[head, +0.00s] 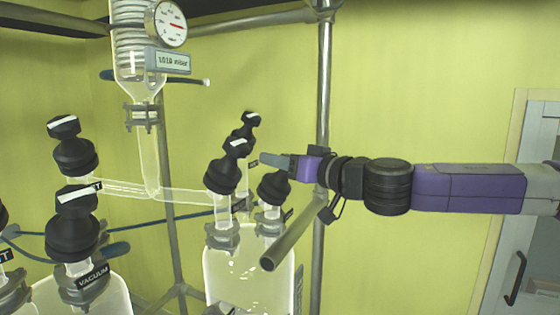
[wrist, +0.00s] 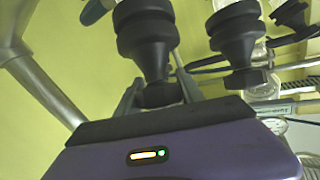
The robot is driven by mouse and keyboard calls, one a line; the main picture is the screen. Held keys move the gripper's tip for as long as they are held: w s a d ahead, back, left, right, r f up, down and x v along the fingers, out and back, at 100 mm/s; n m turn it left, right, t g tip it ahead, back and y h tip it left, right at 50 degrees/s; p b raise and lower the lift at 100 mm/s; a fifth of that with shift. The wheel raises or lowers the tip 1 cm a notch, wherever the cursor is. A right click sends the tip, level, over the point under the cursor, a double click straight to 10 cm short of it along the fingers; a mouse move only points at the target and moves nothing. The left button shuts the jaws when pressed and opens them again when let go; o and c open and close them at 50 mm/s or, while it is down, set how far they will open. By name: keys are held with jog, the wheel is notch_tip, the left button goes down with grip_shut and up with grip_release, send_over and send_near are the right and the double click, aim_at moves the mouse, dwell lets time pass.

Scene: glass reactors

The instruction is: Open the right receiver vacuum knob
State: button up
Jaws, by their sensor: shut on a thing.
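The right receiver (head: 245,270) is a clear glass vessel with black knobs on top. My gripper (head: 272,162) reaches in from the right, at the top of its right-hand black knob (head: 273,188); the label beside this knob is too small to read. In the wrist view my gripper (wrist: 160,92) has one finger on each side of the narrow end (wrist: 160,95) of a black knob (wrist: 146,38) and is shut on it. In the head view the gripper hides this narrow end.
Another black knob (head: 222,176) stands close to the left of the gripped one, with one behind (head: 243,132). A slanted metal bar (head: 290,238) passes below my gripper, and a vertical pole (head: 323,90) stands nearby. The left receiver (head: 100,298) carries a VACUUM label (head: 93,277).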

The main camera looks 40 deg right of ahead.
jog(key=shift+n+y, duration=0.3)
jog(key=shift+y, duration=0.1)
